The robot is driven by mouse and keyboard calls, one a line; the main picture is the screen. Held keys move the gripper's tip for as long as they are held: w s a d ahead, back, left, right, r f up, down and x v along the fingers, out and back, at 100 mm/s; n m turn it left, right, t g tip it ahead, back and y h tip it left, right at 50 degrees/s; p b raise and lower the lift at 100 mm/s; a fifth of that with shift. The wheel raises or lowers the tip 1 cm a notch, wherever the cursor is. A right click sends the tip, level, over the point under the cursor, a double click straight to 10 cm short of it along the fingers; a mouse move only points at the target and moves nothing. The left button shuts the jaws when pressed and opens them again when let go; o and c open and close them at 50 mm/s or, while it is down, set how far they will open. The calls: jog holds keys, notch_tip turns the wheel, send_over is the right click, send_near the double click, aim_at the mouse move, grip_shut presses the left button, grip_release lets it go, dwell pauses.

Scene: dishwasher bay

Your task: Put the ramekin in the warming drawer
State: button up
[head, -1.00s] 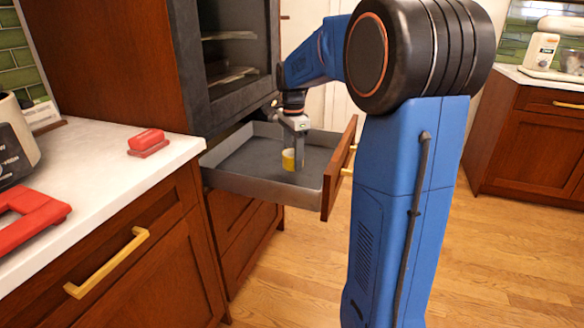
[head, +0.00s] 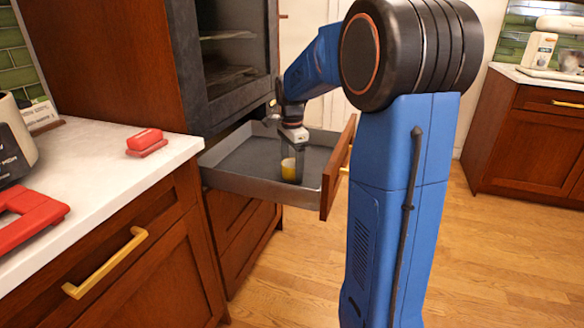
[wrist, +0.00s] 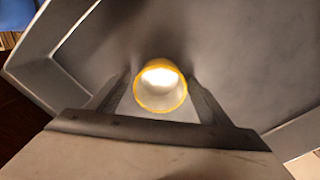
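The yellow ramekin (head: 288,170) with a pale inside is within the walls of the pulled-out grey warming drawer (head: 240,187), near its right front. My gripper (head: 292,168) points down into the drawer with its fingers on either side of the ramekin, shut on it. In the wrist view the ramekin (wrist: 160,106) is upright between the two dark fingers (wrist: 160,78). It is low, close to the drawer floor; I cannot tell whether it touches it. The near finger hides part of it in the head view.
The drawer's wooden front (head: 337,172) stands to the right of my gripper. A dark oven cavity (head: 235,60) is above the drawer. The white counter (head: 110,180) at left holds a red item (head: 146,140) and a larger red object (head: 30,215). The rest of the drawer floor is bare.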

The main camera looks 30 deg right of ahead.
jog(key=shift+r, duration=0.1)
notch_tip(320, 180, up, 11)
jog(key=s+a+r+n+t, duration=0.1)
jog(key=s+a+n, duration=0.3)
jog(key=s+a, duration=0.15)
jog(key=s+a+f+n+t, duration=0.1)
jog(key=s+a+f+n, duration=0.2)
jog(key=s, duration=0.5)
jog(key=s+a+f+n+t, duration=0.1)
jog(key=s+a+f+n, duration=0.3)
jog(key=s+n, duration=0.3)
jog(key=s+a+f+n+t, duration=0.1)
jog(key=s+a+f+n, duration=0.2)
jog(key=s, duration=0.7)
notch_tip(320, 180, down, 2)
jog(key=shift+a+n+t, duration=0.15)
jog(key=shift+n+t, duration=0.25)
jog(key=shift+n, duration=0.8)
